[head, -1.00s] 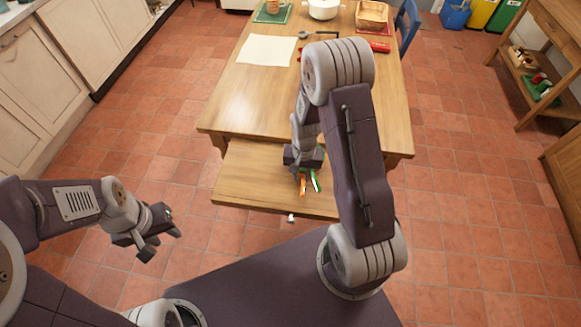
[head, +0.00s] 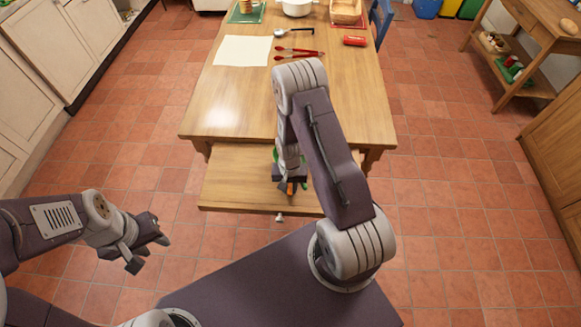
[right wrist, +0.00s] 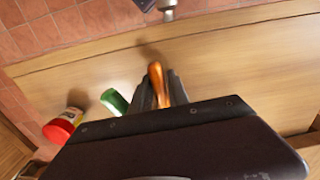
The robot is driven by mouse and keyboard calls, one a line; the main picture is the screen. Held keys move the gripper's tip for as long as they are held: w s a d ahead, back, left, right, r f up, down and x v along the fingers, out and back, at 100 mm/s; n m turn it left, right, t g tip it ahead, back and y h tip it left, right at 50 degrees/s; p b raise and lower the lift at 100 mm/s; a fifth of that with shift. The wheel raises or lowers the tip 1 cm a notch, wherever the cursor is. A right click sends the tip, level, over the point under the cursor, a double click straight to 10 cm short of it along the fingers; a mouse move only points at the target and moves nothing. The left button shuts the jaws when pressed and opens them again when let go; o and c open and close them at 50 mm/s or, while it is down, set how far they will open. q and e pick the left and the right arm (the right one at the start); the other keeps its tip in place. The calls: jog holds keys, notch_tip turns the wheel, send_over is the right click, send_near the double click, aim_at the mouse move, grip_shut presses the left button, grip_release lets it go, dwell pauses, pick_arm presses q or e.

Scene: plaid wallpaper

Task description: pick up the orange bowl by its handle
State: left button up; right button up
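The orange piece (head: 290,188), narrow and handle-like, is at the open wooden drawer (head: 235,178) under the table. In the right wrist view the orange piece (right wrist: 157,82) stands between the two fingers of my right gripper (right wrist: 161,90). The fingers are close on both sides of it; whether they press on it I cannot tell. No bowl shape shows; the rest is hidden by my gripper. In the head view my right gripper (head: 289,182) is low over the drawer. My left gripper (head: 150,253) is open and empty over the floor at the left.
A green item (right wrist: 115,101) lies close beside the orange piece, and a red item (right wrist: 60,128) lies further left. A shelf unit (head: 520,60) stands at the right.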

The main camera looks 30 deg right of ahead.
grip_shut()
jog(key=shift+r, duration=0.1)
dwell(1.2)
